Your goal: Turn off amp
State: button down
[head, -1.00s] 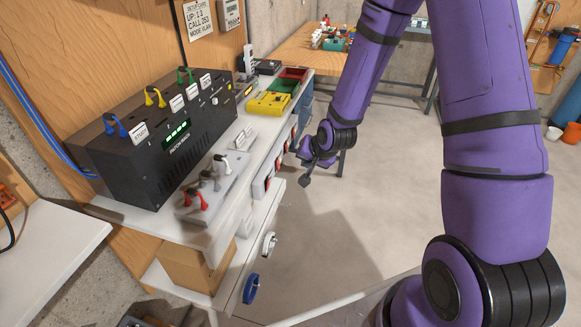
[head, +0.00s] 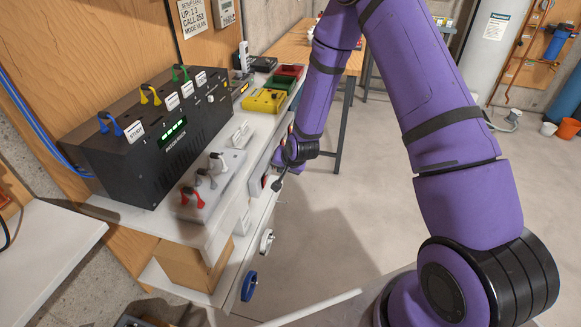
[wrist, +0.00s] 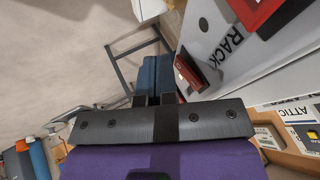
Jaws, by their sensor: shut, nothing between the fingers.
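A black unit with a green lit display (head: 160,150) stands on the bench against the wood panel. Blue, yellow and green plugs stand along its top. I cannot tell for sure whether this unit is the amp. My gripper (head: 278,182) is beside the bench's front face, to the right of the unit and below the benchtop. In the wrist view its fingers (wrist: 159,98) are together and empty. A white panel (wrist: 225,45) marked RACK shows close by there, with a red part (wrist: 188,72) and another red part (wrist: 258,10) on it.
The benchtop (head: 225,195) holds a plate with red, grey and white plugs (head: 205,185) and a yellow device (head: 264,101).

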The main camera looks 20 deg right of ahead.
jog(key=shift+w+a, duration=0.15)
jog(key=shift+a, duration=0.1)
jog(key=shift+f, duration=0.1)
jog(key=shift+w+a+y, duration=0.1)
jog(key=shift+a+y, duration=0.15)
jog(key=shift+y, duration=0.05)
dwell(0.4)
jog(key=shift+r, duration=0.75)
